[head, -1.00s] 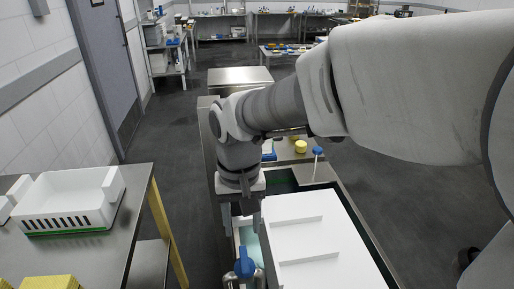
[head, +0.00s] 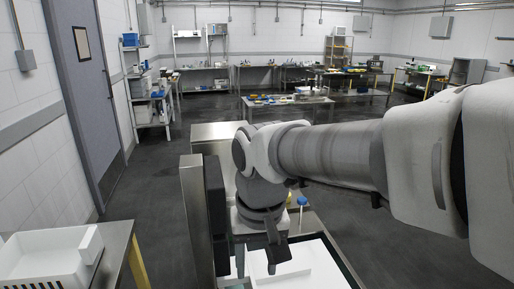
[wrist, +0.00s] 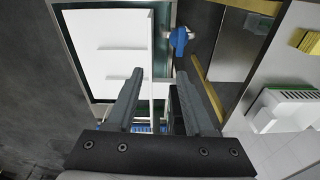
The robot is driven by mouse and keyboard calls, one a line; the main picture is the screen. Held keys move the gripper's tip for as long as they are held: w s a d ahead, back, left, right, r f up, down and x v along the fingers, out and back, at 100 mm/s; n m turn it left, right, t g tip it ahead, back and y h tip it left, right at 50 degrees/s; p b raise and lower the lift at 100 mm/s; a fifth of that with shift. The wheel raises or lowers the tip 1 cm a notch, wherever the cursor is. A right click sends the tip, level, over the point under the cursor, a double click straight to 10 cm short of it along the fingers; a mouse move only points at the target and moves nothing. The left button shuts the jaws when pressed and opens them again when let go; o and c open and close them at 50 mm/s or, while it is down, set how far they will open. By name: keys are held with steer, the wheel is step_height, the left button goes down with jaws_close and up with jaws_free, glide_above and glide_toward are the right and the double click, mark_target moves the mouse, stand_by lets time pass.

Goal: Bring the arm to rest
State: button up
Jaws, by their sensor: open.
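My gripper (head: 258,260) hangs pointing down above the steel press vat in the head view, at the lower middle. In the wrist view my gripper (wrist: 152,95) shows two grey fingers spread apart with nothing between them. A white lid-like board with two ridges (wrist: 108,50) lies below the fingers; part of it also shows in the head view (head: 312,268). My arm reaches in from the right of the head view, bent down at the wrist.
A steel table with a white slotted crate (head: 45,258) stands at the left. A blue-handled valve (wrist: 180,38) sits beside the vat. A blue-topped item (head: 302,201) stands behind the board. Worktables (head: 290,102) line the back; dark floor lies between.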

steer(key=s+d+r+m+t, duration=0.1)
steer(key=s+d+t, duration=0.3)
steer(key=d, duration=1)
steer(key=s+m, duration=0.1)
steer(key=s, duration=0.2)
steer(key=shift+d+r, duration=0.15)
steer(key=shift+d, duration=0.1)
